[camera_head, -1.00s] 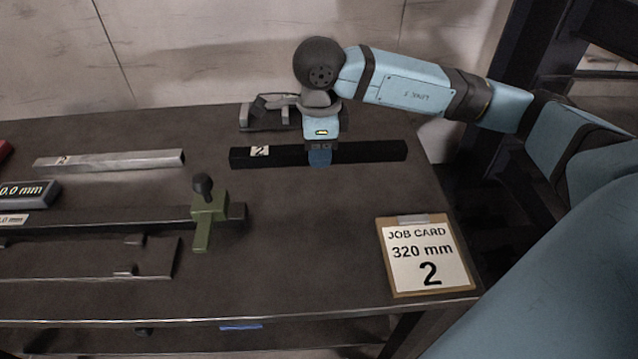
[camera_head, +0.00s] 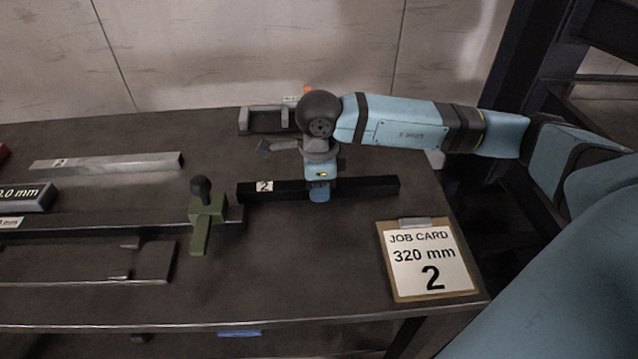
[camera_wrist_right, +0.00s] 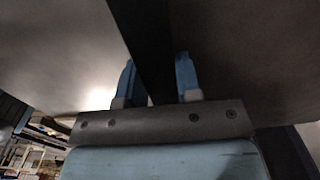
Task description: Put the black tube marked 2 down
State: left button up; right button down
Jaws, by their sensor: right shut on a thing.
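The black tube marked 2 (camera_head: 365,187) lies level across the middle right of the table in the head view, its white label near its left end. My right gripper (camera_head: 319,192) is shut on it near its middle from above. In the right wrist view the dark tube (camera_wrist_right: 145,40) runs between the two blue fingers (camera_wrist_right: 158,80). I cannot tell whether the tube touches the table. My left gripper is not in view.
A job card (camera_head: 430,262) reading 320 mm, 2 lies at the front right. A green clamp (camera_head: 207,225) on a dark rail stands close to the tube's left end. A silver tube (camera_head: 105,163) lies at the left. A grey bracket (camera_head: 262,121) sits behind my gripper.

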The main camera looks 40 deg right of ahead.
jog(key=c, duration=0.8)
grip_release()
jog(key=shift+f, duration=0.1)
notch_tip(320, 180, up, 12)
jog(key=p, duration=0.2)
